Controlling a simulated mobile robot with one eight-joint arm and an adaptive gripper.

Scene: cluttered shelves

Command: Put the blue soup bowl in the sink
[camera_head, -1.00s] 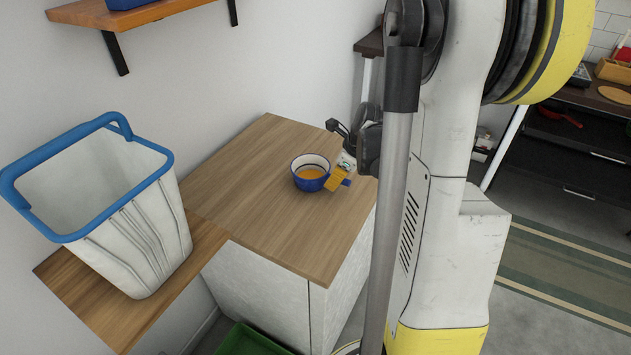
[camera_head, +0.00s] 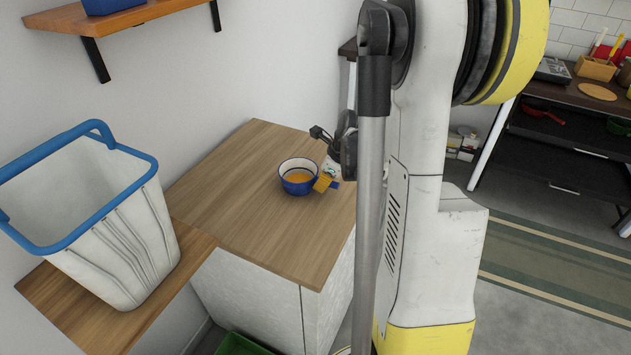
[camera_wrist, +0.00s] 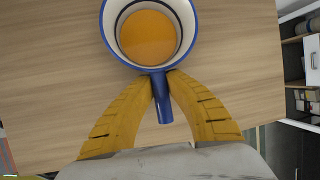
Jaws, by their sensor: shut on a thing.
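The blue soup bowl (camera_head: 298,178) has a white inside, a blue rim and handle, and orange contents. It is upright at the wooden cabinet top (camera_head: 240,200); I cannot tell whether it still touches the surface. In the wrist view the bowl (camera_wrist: 150,35) is at the top, with its blue handle (camera_wrist: 163,100) pointing toward me. My gripper (camera_head: 325,181) has yellow fingers, closed around the handle from both sides, as the wrist view also shows (camera_wrist: 162,82). No sink shows in either view.
A white basket with blue rim (camera_head: 125,235) stands on a lower wooden ledge (camera_head: 50,290) at left. A wooden shelf (camera_head: 85,15) is on the wall above. A dark shelf unit (camera_head: 570,150) with kitchen items stands at far right. Open floor with a striped rug (camera_head: 550,265) lies before it.

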